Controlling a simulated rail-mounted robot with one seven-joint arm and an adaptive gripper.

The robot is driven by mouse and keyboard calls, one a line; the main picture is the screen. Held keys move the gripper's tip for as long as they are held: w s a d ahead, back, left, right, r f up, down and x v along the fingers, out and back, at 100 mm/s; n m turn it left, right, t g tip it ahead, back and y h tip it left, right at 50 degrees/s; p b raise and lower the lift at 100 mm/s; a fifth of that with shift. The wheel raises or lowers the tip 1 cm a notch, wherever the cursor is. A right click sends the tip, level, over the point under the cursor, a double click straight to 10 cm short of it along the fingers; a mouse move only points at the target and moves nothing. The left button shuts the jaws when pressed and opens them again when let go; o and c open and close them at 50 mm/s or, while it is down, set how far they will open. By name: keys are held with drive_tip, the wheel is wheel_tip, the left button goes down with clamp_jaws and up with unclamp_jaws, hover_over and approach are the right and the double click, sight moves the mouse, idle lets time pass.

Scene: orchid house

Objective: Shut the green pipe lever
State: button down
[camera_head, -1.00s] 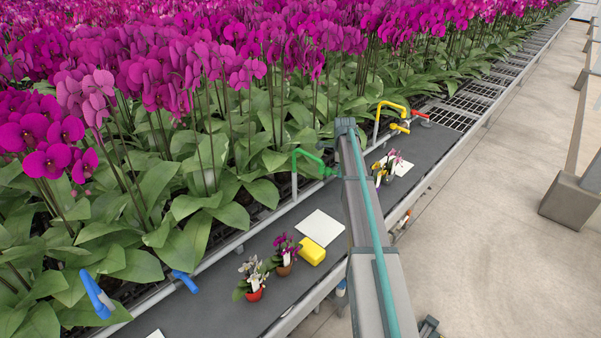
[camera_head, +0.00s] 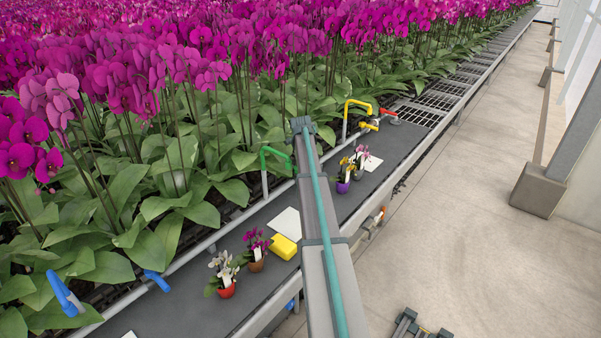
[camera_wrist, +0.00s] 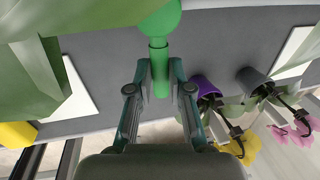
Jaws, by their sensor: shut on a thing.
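The green pipe (camera_head: 276,152) rises at the bench's back edge in the head view, just left of my arm. Its lever is mostly hidden there behind my arm. In the wrist view the green lever (camera_wrist: 160,86) runs down from a round green body (camera_wrist: 160,22) to between my fingers. My gripper (camera_wrist: 159,76) is shut on the lever, one finger on each side. My gripper is hidden in the head view.
A yellow pipe (camera_head: 357,103) with a red handle nearby stands farther along the bench. Blue pipe parts (camera_head: 64,294) are at lower left. Potted orchids, white cards and a yellow block (camera_head: 284,246) sit on the dark bench (camera_head: 190,288). Dense orchids fill the back.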

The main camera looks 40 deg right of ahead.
drive_tip(key=c, duration=1.1)
unclamp_jaws()
drive_tip(key=r, duration=0.4)
drive_tip(key=a+r, duration=0.1)
drive_tip(key=r, duration=0.3)
drive_tip(key=a+r, duration=0.1)
drive_tip(key=r, duration=0.2)
drive_tip(key=shift+s+a+r, duration=0.2)
drive_tip(key=shift+s+r, duration=0.05)
drive_tip(key=shift+r, duration=0.15)
